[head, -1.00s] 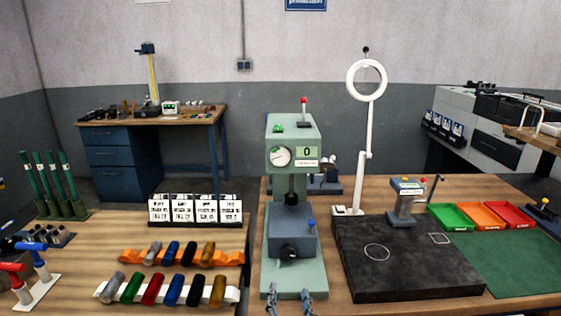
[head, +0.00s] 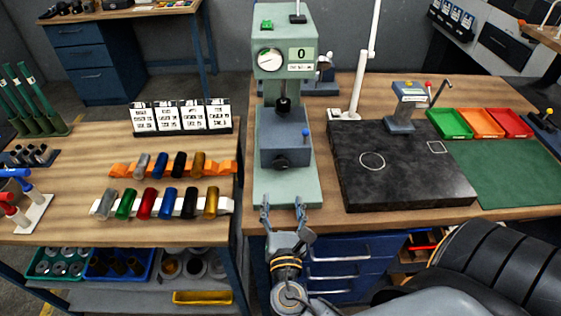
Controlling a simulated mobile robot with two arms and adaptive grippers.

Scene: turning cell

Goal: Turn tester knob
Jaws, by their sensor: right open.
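The tester (head: 285,30) is a pale green machine at the centre of the head view, with a round dial (head: 270,60) and a display reading 0. A grey block (head: 271,135) stands on its base, with a dark round knob (head: 282,162) on its front face. A small blue-tipped lever (head: 306,133) is at the block's right side. My right gripper (head: 283,203) is open and empty, its fingers pointing at the tester over the front end of its base, apart from the knob. My left gripper is not in view.
A black slab (head: 400,185) lies right of the tester, with a white stand (head: 357,80) behind it. Racks of coloured cylinders (head: 167,203) lie to the left. Green (head: 449,124), orange and red trays sit at the right. Blue drawers (head: 345,270) are below the bench.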

